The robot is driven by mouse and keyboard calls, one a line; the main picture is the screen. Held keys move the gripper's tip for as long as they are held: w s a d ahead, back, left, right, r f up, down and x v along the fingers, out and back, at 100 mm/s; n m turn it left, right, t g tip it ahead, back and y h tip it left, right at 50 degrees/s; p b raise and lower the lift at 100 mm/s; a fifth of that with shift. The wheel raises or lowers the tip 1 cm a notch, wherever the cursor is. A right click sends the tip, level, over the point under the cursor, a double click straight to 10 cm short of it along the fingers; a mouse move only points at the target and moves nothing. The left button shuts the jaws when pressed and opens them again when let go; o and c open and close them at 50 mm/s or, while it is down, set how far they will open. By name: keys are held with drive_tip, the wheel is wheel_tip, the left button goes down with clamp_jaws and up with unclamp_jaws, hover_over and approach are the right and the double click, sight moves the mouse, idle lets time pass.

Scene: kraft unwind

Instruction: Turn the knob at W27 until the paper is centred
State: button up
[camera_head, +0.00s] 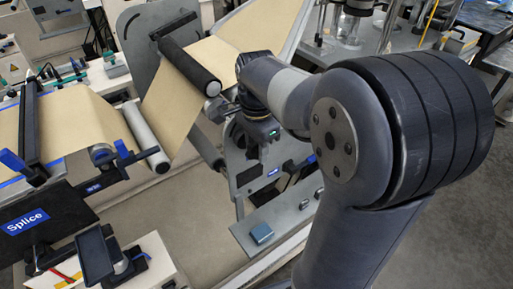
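The brown kraft paper (172,103) runs over a black roller (190,66) and past a bare metal roller (146,135). My gripper (222,108) is at the machine's side plate, close to the right end of the black roller. It is small and partly hidden by my own wrist, so I cannot tell whether it is open or shut, or whether it touches anything. A small blue label (273,172) sits on the side plate below my wrist; its text is too small to read. I cannot make out which knob is W27.
A splice table with a blue "Splice" sign (27,222) and a dark screen (95,255) stand at the left. My arm covers much of the right side. Grey floor (450,240) shows at far right.

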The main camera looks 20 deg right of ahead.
drive_tip(key=shift+f, duration=0.2)
clamp_jaws()
idle(0.3)
